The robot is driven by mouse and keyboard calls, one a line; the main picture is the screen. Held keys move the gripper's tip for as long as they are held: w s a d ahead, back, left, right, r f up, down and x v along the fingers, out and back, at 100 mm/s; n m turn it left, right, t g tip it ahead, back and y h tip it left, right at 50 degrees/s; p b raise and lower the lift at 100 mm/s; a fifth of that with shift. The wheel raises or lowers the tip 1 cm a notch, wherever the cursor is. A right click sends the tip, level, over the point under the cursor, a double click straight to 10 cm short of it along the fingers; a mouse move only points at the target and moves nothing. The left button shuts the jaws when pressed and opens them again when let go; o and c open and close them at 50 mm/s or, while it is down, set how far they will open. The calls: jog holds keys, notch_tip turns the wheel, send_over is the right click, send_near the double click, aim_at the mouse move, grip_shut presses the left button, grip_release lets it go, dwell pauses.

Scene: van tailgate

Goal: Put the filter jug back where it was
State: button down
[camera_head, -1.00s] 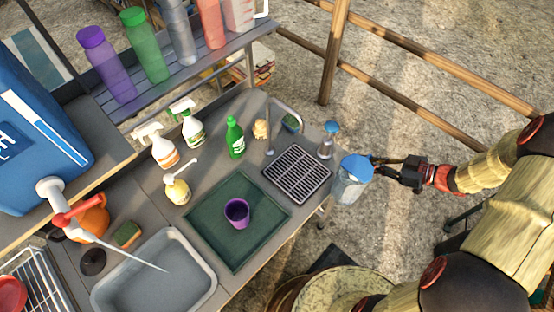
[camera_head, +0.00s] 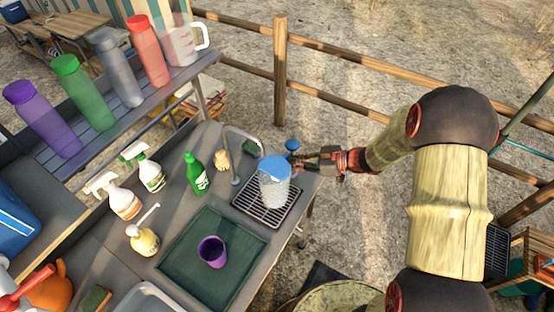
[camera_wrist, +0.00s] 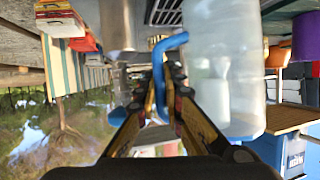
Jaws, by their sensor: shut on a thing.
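The filter jug (camera_head: 274,190), clear with a blue lid, appears over the black drip rack (camera_head: 243,211) in the head view. I cannot tell whether its base touches the rack. My gripper (camera_head: 304,163) is to the right of the jug, shut on its blue handle. In the wrist view the blue handle (camera_wrist: 163,48) runs between my fingers (camera_wrist: 160,85), and the clear jug body (camera_wrist: 221,60) fills the right of centre. The jug looks roughly upright in the head view.
A faucet (camera_head: 236,160) rises just left of the jug. A green mat (camera_head: 180,262) bears a purple cup (camera_head: 212,252). A green bottle (camera_head: 195,175) and spray bottles (camera_head: 122,200) stand further left.

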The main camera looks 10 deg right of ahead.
jog(key=a, duration=0.1)
jog(key=w+a+b, duration=0.1)
jog(key=a, duration=0.1)
jog(key=shift+w+a, duration=0.4)
jog(key=shift+f, duration=0.1)
jog(key=c, duration=2.2)
grip_release()
jog(key=shift+f, duration=0.1)
